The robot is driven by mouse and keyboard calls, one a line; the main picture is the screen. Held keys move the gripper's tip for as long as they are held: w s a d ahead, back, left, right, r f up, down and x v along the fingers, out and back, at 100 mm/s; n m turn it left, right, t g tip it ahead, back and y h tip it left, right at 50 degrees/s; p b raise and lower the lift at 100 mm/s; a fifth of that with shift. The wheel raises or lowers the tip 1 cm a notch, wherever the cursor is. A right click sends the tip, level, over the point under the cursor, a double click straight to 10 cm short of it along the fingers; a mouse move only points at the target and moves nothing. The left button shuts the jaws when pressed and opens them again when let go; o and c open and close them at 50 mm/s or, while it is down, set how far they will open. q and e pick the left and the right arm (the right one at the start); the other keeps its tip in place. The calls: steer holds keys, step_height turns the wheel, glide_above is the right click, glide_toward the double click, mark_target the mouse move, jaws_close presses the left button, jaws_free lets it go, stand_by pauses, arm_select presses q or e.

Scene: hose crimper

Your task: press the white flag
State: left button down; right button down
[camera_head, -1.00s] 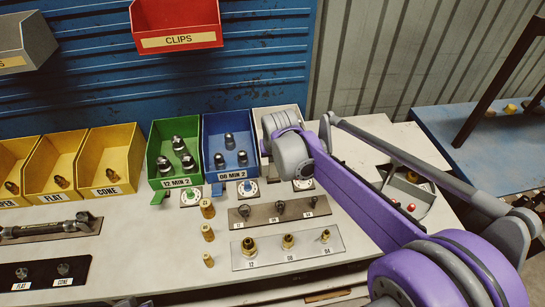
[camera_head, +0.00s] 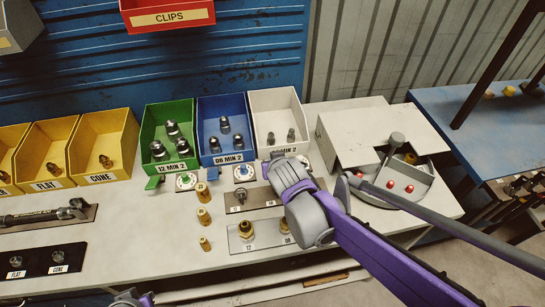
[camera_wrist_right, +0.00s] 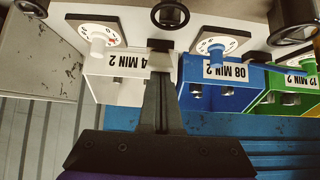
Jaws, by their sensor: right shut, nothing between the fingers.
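The white flag (camera_head: 266,170) shows as a small pale tab in the head view, left of the white bin's dial (camera_head: 302,161) and partly behind my right gripper. In the right wrist view the fingers cover the spot beside the white-knobbed dial (camera_wrist_right: 97,36), so the flag is mostly hidden there. My right gripper (camera_wrist_right: 160,46) is shut and empty, its tips between the white and blue dials, close to the bench front of the white bin (camera_head: 275,113). I cannot tell whether the tips touch the flag. My left gripper's fingers do not show.
A blue flag (camera_head: 212,173) and a green flag (camera_head: 154,183) stand beside their dials below the blue bin (camera_head: 226,120) and green bin (camera_head: 168,125). Brass fittings (camera_head: 204,216) stand nearby. A machine with red buttons (camera_head: 407,188) is at right.

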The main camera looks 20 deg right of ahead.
steer(key=shift+w, duration=0.1)
steer(key=shift+w+d+f, duration=0.1)
steer(key=shift+w+d, duration=0.1)
steer(key=shift+w, duration=0.45)
steer(key=shift+w, duration=0.15)
steer(key=r, duration=0.1)
steer(key=w+r+p, duration=0.1)
steer(key=w+r, duration=0.1)
steer(key=shift+d+r+p, duration=0.25)
steer(key=shift+p, duration=0.05)
steer(key=s+r, duration=0.1)
steer(key=s, duration=0.2)
steer(key=s+a+r, duration=0.1)
steer(key=s, duration=0.2)
steer(key=s+a+r, duration=0.1)
steer(key=s, duration=0.2)
steer(key=shift+a, duration=0.15)
steer(key=shift+f, duration=0.1)
